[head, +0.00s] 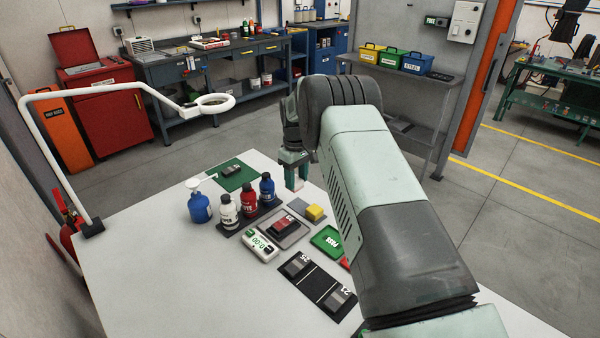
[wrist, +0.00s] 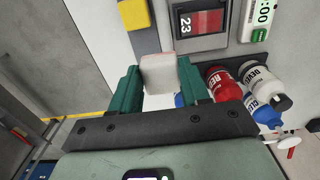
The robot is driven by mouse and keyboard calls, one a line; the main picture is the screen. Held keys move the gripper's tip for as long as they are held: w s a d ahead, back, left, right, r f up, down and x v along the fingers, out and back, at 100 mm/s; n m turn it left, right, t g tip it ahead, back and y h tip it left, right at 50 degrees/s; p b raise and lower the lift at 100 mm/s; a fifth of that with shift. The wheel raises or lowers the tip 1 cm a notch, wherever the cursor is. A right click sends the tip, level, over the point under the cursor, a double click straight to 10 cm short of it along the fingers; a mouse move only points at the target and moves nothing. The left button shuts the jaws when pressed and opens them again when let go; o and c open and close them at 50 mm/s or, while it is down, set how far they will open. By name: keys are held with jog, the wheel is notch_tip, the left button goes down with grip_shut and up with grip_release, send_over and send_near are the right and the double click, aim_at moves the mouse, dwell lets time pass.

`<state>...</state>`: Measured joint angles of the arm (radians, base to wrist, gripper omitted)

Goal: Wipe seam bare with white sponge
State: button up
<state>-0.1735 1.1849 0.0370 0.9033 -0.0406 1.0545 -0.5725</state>
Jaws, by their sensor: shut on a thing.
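My gripper (head: 293,165) is shut on the white sponge (wrist: 160,76), which sits between the green fingers in the wrist view. The weld coupon marked 23 (head: 284,227) lies in a grey tray (head: 269,239), nearer the head camera than the sponge. In the wrist view coupon 23 (wrist: 198,24) has red over its face; its seam is not clearly visible. The sponge is apart from the coupon.
A yellow sponge (head: 315,212) rests on a grey pad beside the tray. Several bottles stand left of it, including a red one (head: 249,202). A timer (head: 261,246), a green PASS tray (head: 327,241) and coupons 25 (head: 298,265) and 21 (head: 339,298) are nearby. The table's left front is clear.

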jog(key=shift+s+a+f, duration=0.2)
jog(key=shift+s+f, duration=0.6)
jog(key=shift+f, duration=0.15)
jog(key=shift+s+a+f, duration=0.25)
jog(key=shift+s+f, duration=0.6)
jog(key=shift+f, duration=0.15)
jog(key=shift+s+a+f, duration=0.2)
jog(key=shift+s+f, duration=0.6)
jog(key=shift+f, duration=0.15)
notch_tip(320, 180, down, 2)
jog(key=shift+s+a, duration=0.55)
jog(key=shift+a, duration=0.05)
jog(key=shift+s+a, duration=1.85)
jog(key=shift+a, duration=0.05)
jog(key=shift+w+d+r, duration=0.1)
jog(key=shift+w+d, duration=2.3)
jog(key=shift+d, duration=0.15)
notch_tip(320, 180, up, 8)
jog(key=shift+f, duration=0.2)
